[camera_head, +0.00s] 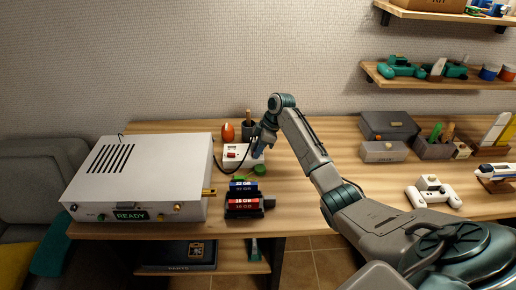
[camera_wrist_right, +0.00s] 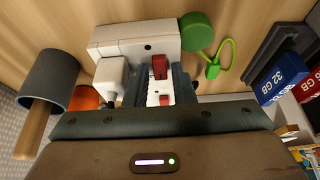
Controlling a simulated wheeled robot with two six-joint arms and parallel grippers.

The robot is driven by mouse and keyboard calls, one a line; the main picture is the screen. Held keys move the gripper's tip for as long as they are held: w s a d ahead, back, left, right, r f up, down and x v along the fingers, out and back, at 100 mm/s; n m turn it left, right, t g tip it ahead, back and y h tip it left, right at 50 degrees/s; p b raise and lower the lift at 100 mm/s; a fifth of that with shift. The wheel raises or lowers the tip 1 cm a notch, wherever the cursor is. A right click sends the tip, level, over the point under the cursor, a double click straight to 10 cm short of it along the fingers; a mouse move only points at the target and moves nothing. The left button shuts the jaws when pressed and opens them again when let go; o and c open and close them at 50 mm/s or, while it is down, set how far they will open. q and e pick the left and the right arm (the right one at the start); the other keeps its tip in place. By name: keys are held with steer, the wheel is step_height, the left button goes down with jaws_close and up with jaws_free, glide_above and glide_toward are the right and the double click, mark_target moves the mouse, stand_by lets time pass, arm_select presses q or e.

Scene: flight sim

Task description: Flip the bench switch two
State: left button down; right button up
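A white switch box (camera_head: 230,162) with red switches stands at the back of the bench, left of the middle. In the right wrist view the box (camera_wrist_right: 140,35) shows two red rocker switches, one farther (camera_wrist_right: 160,66) and one nearer (camera_wrist_right: 165,99). My right gripper (camera_head: 259,150) reaches down at the box's right side. In the wrist view its two fingers (camera_wrist_right: 157,85) are apart, with the switches showing between them; contact is not clear. A white plug (camera_wrist_right: 110,75) sits beside the fingers. My left gripper is not in view.
A silver box with a READY display (camera_head: 145,165) fills the left of the bench. A dark cup (camera_wrist_right: 50,80), an orange object (camera_wrist_right: 84,98) and a green round object (camera_wrist_right: 197,32) lie close to the switch box. Memory modules (camera_head: 243,200) stand in front.

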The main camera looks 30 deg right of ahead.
jaws_close()
steer(key=shift+a+r+p, duration=0.1)
steer(key=shift+r+p, duration=0.1)
steer(key=shift+p, duration=0.2)
steer(key=h+p, duration=0.1)
steer(key=g+h+p, duration=0.1)
steer(key=shift+w+a+r+p, duration=0.15)
steer(key=shift+w+a+p, duration=0.05)
steer(key=shift+a+p, duration=0.15)
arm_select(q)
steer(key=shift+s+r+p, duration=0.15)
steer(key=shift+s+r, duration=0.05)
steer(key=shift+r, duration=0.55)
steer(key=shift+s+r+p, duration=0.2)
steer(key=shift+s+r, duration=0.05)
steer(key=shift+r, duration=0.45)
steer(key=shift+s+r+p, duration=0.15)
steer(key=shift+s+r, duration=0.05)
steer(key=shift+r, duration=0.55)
arm_select(e)
steer(key=shift+w+f+g+h, duration=0.1)
steer(key=shift+f+g+h, duration=0.15)
steer(key=shift+g+h, duration=0.3)
jaws_free()
